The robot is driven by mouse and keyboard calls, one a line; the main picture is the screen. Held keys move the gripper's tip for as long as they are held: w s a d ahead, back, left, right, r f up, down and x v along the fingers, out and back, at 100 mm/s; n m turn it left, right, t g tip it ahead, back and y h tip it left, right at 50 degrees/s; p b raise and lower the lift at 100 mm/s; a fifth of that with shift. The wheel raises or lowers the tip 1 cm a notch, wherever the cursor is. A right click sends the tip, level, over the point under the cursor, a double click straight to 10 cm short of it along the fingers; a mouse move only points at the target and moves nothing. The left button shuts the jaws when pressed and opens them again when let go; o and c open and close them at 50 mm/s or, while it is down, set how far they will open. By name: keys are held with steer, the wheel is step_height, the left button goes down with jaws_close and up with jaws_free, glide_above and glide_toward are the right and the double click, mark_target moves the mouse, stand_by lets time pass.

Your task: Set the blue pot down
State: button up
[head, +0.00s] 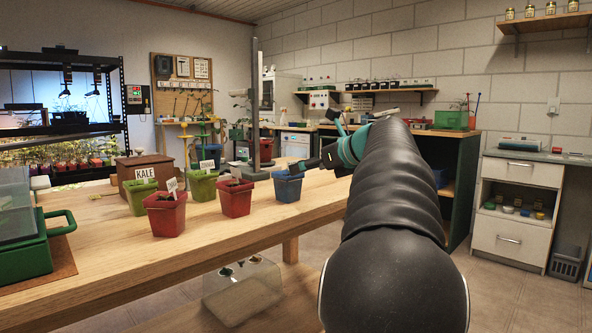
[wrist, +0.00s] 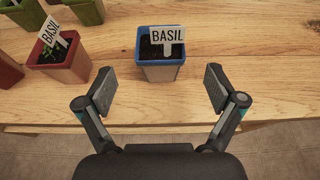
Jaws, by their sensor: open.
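The blue pot (wrist: 160,72) stands upright on the wooden table (wrist: 120,105) near its edge. It holds dark soil and a white label reading BASIL. In the head view the blue pot (head: 287,189) stands at the table's right end. My gripper (wrist: 159,78) is open, its fingers spread to either side with clear gaps to the pot. The pot shows between and just past the fingertips, and neither finger touches it. In the head view my gripper (head: 314,163) is small and partly hidden by my arm, close to the pot's right side.
Red pots (head: 166,213) (head: 235,198) and green pots (head: 203,186) (head: 139,196) stand left of the blue pot. A brown KALE box (head: 144,172) and a green tray (head: 25,258) are further left. The table front is bare.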

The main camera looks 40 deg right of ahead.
steer(key=shift+v, duration=1.95)
